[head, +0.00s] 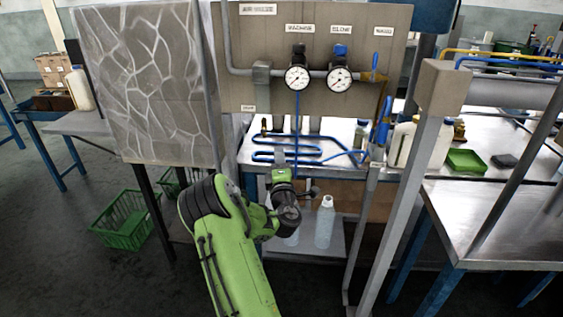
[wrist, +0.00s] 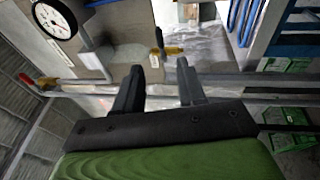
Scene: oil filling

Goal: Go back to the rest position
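My green arm reaches up from the bottom of the head view toward the workbench, with its wrist in front of the bench's front edge. My gripper shows in the wrist view (wrist: 163,85) with its two dark fingers apart and nothing between them. In the head view the fingers are mostly hidden by the wrist, so their distance to the bench is hard to judge there. A clear bottle (head: 325,222) stands on the low shelf to the right of my wrist. Another bottle's edge is partly hidden behind the wrist.
A panel (head: 240,85) with two gauges (head: 298,78) and valves stands behind the bench. Blue tubing (head: 290,150) lies on the steel top. A grey post (head: 405,190) stands to the right. A green crate (head: 125,220) is on the floor at left, where the floor is open.

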